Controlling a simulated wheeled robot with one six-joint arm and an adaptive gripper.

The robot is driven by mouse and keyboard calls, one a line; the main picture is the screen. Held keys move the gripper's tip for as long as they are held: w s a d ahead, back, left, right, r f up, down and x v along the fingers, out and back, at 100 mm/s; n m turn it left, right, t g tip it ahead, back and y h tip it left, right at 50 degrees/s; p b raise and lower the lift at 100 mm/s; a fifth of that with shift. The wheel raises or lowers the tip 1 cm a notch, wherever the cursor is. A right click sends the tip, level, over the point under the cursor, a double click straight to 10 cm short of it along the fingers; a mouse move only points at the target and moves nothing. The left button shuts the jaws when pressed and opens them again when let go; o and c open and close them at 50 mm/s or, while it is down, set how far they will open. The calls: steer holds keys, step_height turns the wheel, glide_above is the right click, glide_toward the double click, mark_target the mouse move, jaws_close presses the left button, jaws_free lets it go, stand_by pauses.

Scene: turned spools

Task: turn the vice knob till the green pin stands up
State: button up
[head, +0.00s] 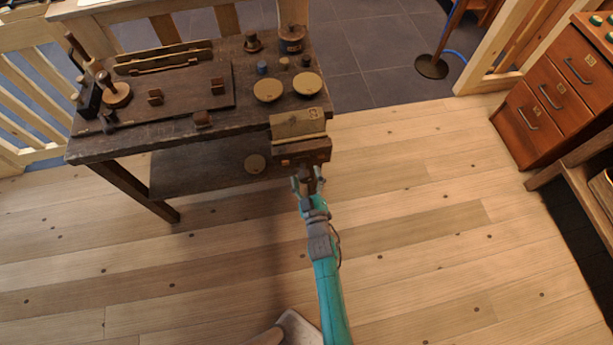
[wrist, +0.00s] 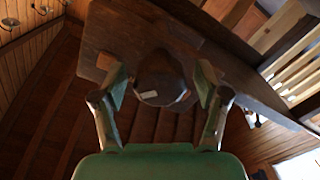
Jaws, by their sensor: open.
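The dark wooden vice (head: 300,150) sits on the front right edge of the workbench. Its knob (head: 306,173) faces the front, partly hidden by my gripper (head: 309,183). In the wrist view the dark faceted knob (wrist: 163,78) has a small pale mark on its near face. My gripper (wrist: 160,88) is open there, with one finger on each side of the knob and a visible gap to each. How deep the knob sits between the fingers I cannot tell. I cannot make out the green pin in either view.
The workbench (head: 180,140) carries several spools, round discs and a board with pegs. Open plank floor (head: 420,220) lies in front and to the right. A drawer cabinet (head: 550,95) stands at the far right.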

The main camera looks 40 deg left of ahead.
steer(key=c, duration=1.2)
steer(key=shift+o, duration=0.2)
steer(key=shift+m, duration=0.4)
steer(key=m, duration=0.5)
steer(key=shift+m, duration=0.3)
steer(key=m, duration=1.2)
steer(key=shift+s+f+m, duration=0.1)
steer(key=shift+m, duration=0.3)
steer(key=m, duration=0.5)
steer(key=shift+m, duration=0.4)
